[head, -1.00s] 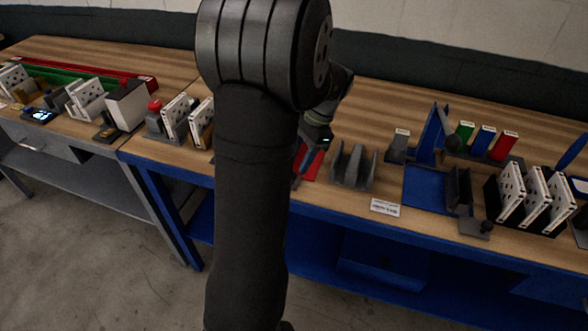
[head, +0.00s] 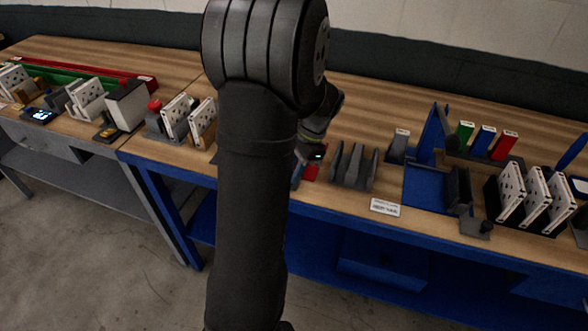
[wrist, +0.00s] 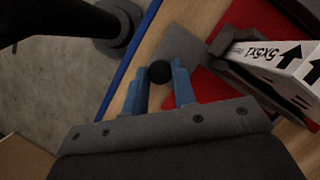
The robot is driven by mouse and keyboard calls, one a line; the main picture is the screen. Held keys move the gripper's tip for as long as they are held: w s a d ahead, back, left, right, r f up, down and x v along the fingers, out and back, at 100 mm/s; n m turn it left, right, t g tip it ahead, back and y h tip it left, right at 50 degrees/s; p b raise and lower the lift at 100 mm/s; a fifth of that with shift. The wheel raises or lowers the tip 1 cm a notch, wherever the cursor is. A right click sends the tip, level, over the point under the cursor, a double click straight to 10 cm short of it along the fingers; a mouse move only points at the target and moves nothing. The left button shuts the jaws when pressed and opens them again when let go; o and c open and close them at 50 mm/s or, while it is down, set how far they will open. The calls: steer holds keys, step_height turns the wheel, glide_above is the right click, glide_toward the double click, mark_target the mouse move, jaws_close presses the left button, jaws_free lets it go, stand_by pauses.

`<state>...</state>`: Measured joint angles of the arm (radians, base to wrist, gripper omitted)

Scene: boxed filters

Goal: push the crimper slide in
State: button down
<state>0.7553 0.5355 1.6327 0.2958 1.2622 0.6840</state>
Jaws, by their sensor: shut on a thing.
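The crimper slide shows in the wrist view as a flat grey plate (wrist: 190,45) with a round black knob (wrist: 159,71) on it. My gripper (wrist: 160,78) has its two blue fingers on either side of the knob and is shut on it. A white box with black arrows and "5X5X1" print (wrist: 275,65) stands beside the plate, over a red base (wrist: 218,88). In the head view my arm hides most of this spot; a bit of red base (head: 311,173) shows beside my gripper (head: 298,178). How far in the slide sits cannot be told.
A grey slotted holder (head: 354,168) stands right of my gripper, with a white label (head: 385,207) near the bench's front edge. A blue stand (head: 428,185) and filters in a black rack (head: 510,190) are farther right. Left of my arm are more filters (head: 175,117).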

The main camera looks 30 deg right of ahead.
steer(key=shift+w+a, duration=1.2)
steer(key=c, duration=1.2)
jaws_free()
steer(key=shift+w+a, duration=0.1)
steer(key=shift+r, duration=0.2)
steer(key=d, duration=1.2)
steer(key=shift+d+r, duration=0.3)
steer(key=shift+r, duration=0.05)
